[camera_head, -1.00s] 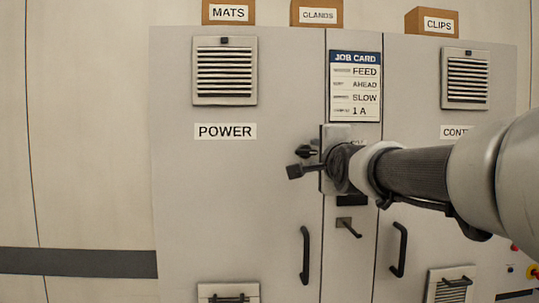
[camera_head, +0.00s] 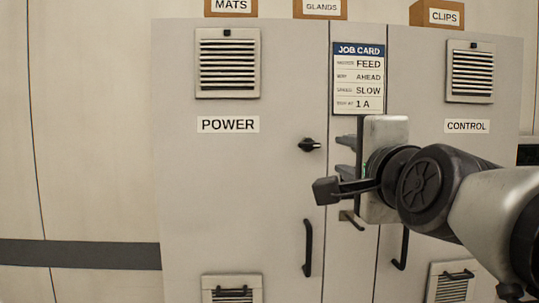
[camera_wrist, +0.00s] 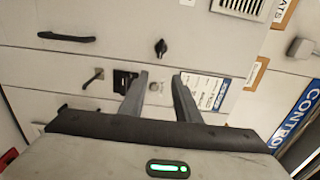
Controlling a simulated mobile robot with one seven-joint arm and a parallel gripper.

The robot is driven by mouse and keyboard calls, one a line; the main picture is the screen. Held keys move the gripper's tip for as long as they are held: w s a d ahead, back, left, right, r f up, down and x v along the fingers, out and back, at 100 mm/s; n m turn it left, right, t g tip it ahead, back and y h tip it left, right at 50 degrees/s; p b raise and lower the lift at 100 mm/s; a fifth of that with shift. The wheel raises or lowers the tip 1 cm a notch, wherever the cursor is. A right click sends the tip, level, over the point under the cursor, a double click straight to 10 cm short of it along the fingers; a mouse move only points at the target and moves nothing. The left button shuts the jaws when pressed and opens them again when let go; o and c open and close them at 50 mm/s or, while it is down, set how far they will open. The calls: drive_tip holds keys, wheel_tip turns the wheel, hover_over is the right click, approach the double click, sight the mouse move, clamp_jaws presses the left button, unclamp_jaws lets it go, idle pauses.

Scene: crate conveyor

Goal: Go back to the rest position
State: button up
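My gripper (camera_head: 343,156) is in front of the cabinet's narrow middle panel, below the job card (camera_head: 358,80). In the wrist view my gripper (camera_wrist: 160,82) has its two grey fingers apart with nothing between them. Past the fingertips are the cabinet front, a black rotary knob (camera_wrist: 161,47) and a small lever handle (camera_wrist: 92,78). In the head view the knob (camera_head: 310,145) is left of the fingers. My wrist hides part of the middle panel and its controls. I cannot tell the exact gap to the cabinet, but no contact shows.
The grey cabinet (camera_head: 240,180) fills the middle, with POWER and CONTROL doors. Door handles (camera_head: 307,248) and lower vents (camera_head: 232,288) stick out. Boxes marked MATS (camera_head: 230,7), GLANDS (camera_head: 320,8) and CLIPS (camera_head: 437,15) stand on top. Bare wall is at the left.

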drive_tip(key=shift+s, duration=0.15)
drive_tip(key=s+a+f+n+g, duration=0.1)
drive_tip(key=s+f+n+g, duration=0.4)
drive_tip(key=f, duration=0.5)
drive_tip(key=s+a+f+n+g, duration=0.1)
drive_tip(key=s+f+n+g, duration=0.2)
drive_tip(key=s+f+n, duration=0.5)
drive_tip(key=s+f+n+g, duration=0.2)
drive_tip(key=f+n+g, duration=0.2)
drive_tip(key=f, duration=0.8)
wheel_tip(320, 180, up, 16)
drive_tip(key=n+p, duration=0.1)
drive_tip(key=p, duration=1.6)
drive_tip(key=shift+s+r, duration=0.25)
drive_tip(key=shift+s, duration=0.1)
drive_tip(key=shift+a, duration=0.1)
